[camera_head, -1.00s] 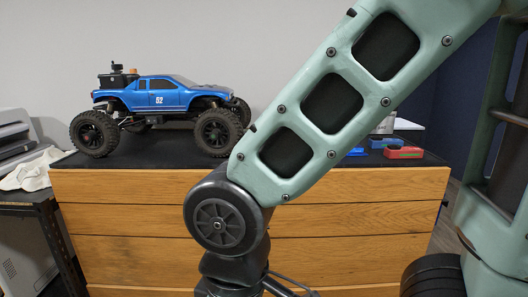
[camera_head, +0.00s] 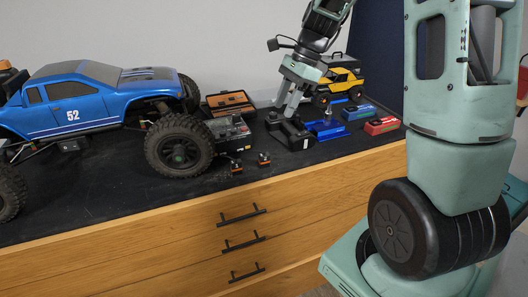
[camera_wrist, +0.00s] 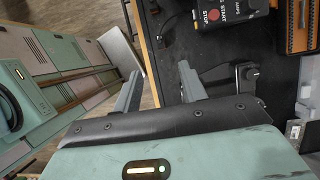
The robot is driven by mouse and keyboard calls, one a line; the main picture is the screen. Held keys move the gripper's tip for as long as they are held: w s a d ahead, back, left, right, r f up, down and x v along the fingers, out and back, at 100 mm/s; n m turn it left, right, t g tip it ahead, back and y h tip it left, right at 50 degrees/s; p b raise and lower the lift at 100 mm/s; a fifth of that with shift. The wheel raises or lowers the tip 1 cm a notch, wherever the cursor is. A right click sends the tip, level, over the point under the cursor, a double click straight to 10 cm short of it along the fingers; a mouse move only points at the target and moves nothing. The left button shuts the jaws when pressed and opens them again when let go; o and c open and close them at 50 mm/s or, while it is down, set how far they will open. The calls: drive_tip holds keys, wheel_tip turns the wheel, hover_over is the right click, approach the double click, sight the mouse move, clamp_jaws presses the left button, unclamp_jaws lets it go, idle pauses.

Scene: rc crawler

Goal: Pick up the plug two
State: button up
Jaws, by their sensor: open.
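Two small black-and-orange pieces, which look like plugs, stand on the black bench top in the head view: a left one (camera_head: 235,166) and a right one (camera_head: 264,159). I cannot tell which is plug two. My gripper (camera_head: 290,108) is to the right of and behind them, pointing down, above a black device (camera_head: 292,134). In the wrist view my gripper (camera_wrist: 159,88) has its fingers apart with nothing between them; the bench edge and floor show beyond. I cannot make out the plugs clearly there.
A blue RC truck (camera_head: 88,100) fills the left of the bench. A charger box (camera_head: 230,133), orange case (camera_head: 230,101), yellow vehicle (camera_head: 340,86), blue tray (camera_head: 326,131), blue box (camera_head: 358,112) and red box (camera_head: 381,126) crowd the right.

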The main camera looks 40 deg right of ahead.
drive_tip(key=p, duration=0.3)
approach(265, 154)
drive_tip(key=x, duration=0.5)
drive_tip(key=shift+a, duration=0.2)
drive_tip(key=shift+p+x, duration=0.95)
drive_tip(key=shift+x, duration=1.8)
drive_tip(key=shift+d, duration=0.2)
clamp_jaws()
